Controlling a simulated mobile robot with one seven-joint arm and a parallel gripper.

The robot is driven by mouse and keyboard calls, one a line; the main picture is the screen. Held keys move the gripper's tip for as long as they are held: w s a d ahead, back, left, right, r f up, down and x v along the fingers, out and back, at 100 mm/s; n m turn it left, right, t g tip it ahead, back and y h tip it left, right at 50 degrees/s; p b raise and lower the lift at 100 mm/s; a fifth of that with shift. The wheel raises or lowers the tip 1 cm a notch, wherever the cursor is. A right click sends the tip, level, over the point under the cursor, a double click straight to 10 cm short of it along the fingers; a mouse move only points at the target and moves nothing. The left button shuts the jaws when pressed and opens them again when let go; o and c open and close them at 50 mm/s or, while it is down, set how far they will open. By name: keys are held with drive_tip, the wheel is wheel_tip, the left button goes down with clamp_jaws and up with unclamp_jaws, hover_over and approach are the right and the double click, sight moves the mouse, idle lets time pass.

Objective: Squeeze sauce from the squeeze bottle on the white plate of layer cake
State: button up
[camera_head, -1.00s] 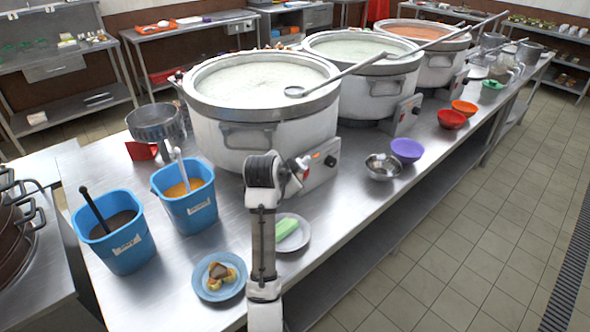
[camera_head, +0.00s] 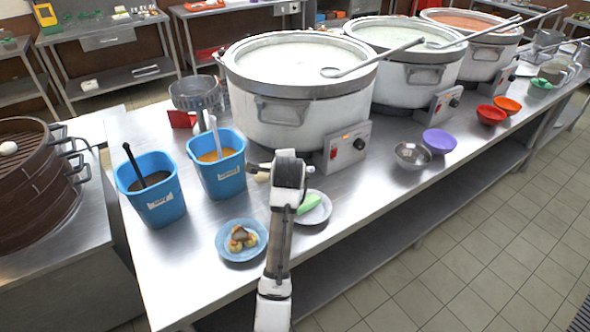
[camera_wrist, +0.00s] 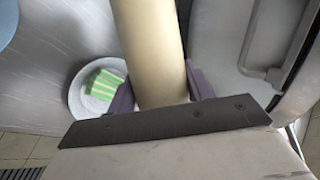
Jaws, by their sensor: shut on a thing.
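My gripper (camera_wrist: 160,90) is shut on the squeeze bottle (camera_wrist: 148,42), a beige cylinder held between its two purple fingers. The bottle's far end runs out of the wrist view, so its nozzle is hidden there. The white plate (camera_wrist: 78,110) with the green-and-white striped layer cake (camera_wrist: 103,84) lies below and left of the bottle in the wrist view. In the head view, my arm partly covers the plate (camera_head: 322,214) and the green cake (camera_head: 308,203). The bottle is mostly hidden behind my wrist there.
A blue plate of food (camera_head: 241,254) lies left of my arm. Two blue tubs (camera_head: 155,200) stand farther left. A large white stockpot (camera_head: 290,130) with a control box (camera_head: 347,146) stands behind. A metal bowl (camera_head: 412,156) and purple bowl (camera_head: 440,140) are at right.

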drive_tip(key=shift+w+a+f+m+t+y, duration=0.15)
drive_tip(key=shift+a+f+m+y, duration=0.15)
drive_tip(key=shift+a+y, duration=0.2)
drive_tip(key=shift+s+a+f+m+t+y, duration=0.15)
drive_tip(key=shift+a+m+y, duration=0.25)
drive_tip(key=shift+y, duration=0.2)
drive_tip(key=shift+w+d+m+y, duration=0.1)
drive_tip(key=shift+d+m+y, duration=0.15)
drive_tip(key=shift+y, duration=0.25)
drive_tip(key=shift+f+m+t+y+b, duration=0.2)
drive_tip(key=shift+m+t+y+b, duration=0.2)
drive_tip(key=shift+b, duration=0.2)
drive_tip(key=m+y+b, duration=0.1)
drive_tip(key=b, duration=0.1)
drive_tip(key=t+y+b, duration=0.1)
drive_tip(key=b, duration=0.2)
drive_tip(key=shift+d+m+b, duration=0.3)
drive_tip(key=shift+m+b, duration=0.05)
drive_tip(key=m+t+y+b, duration=0.1)
drive_tip(key=d+m+y+b, duration=0.1)
drive_tip(key=b, duration=0.1)
drive_tip(key=d+m+t+y+b, duration=0.1)
drive_tip(key=b, duration=0.1)
drive_tip(key=shift+s+d+r+t, duration=0.1)
drive_tip(key=shift+s+d+t, duration=0.15)
drive_tip(key=shift+t, duration=0.05)
drive_tip(key=shift+s+d+r+m+t+y+b, duration=0.1)
drive_tip(key=shift+d+r+m+t+y+b, duration=0.35)
drive_tip(key=shift+m+t+b, duration=0.35)
drive_tip(key=shift+o, duration=0.2)
